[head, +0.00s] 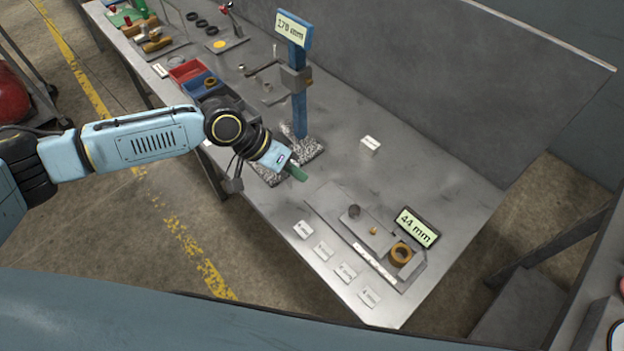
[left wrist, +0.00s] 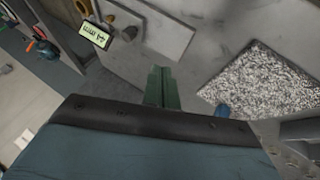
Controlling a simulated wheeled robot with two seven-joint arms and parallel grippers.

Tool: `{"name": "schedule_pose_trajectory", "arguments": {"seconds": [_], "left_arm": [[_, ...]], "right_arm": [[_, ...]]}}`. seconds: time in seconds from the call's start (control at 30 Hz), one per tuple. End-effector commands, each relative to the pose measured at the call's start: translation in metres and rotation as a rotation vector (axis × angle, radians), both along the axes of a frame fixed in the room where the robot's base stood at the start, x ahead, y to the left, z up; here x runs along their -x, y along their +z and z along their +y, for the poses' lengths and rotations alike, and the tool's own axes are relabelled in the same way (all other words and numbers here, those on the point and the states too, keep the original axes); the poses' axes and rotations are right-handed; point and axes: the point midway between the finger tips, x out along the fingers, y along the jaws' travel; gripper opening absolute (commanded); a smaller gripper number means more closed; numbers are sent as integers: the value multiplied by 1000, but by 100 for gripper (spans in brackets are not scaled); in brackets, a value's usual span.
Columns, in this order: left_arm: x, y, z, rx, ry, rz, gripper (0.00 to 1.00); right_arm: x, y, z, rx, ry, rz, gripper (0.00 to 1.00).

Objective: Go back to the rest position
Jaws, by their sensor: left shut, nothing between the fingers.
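My left gripper (head: 297,173) is above the metal bench (head: 403,173), between the blue-column gauge (head: 299,100) and the flat gauge plate (head: 333,206). Its green fingers are together with nothing between them. They also show in the left wrist view (left wrist: 162,86), pointing away over the bench top. The left arm reaches in from the left of the head view. My right gripper is not in view.
The blue-column gauge stands on a speckled base (left wrist: 262,85) and carries a "178 mm" sign (head: 291,29). A "44 mm" display (head: 417,228) stands beside a brass ring (head: 401,253). Several white labels lie along the front edge. Red and blue bins (head: 204,85) stand farther back.

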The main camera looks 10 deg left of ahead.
Motion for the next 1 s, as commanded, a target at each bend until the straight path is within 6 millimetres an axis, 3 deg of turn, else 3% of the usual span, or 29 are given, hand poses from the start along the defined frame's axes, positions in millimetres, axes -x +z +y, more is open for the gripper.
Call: {"name": "schedule_pose_trajectory", "arguments": {"seconds": [0.2, 0.47, 0.57, 0.8, 1.0], "left_arm": [[2, 11, 9, -2, -1, 0, 0], [6, 10, 4, 2, -13, -1, 0], [23, 5, -13, 9, -60, -11, 0], [81, 2, -70, 39, -183, -114, 0], [108, 8, -78, 24, -127, -204, 0]], "right_arm": [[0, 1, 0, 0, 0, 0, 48], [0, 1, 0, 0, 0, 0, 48], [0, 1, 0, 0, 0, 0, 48], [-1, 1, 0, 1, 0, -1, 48], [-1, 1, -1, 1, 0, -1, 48]]}}
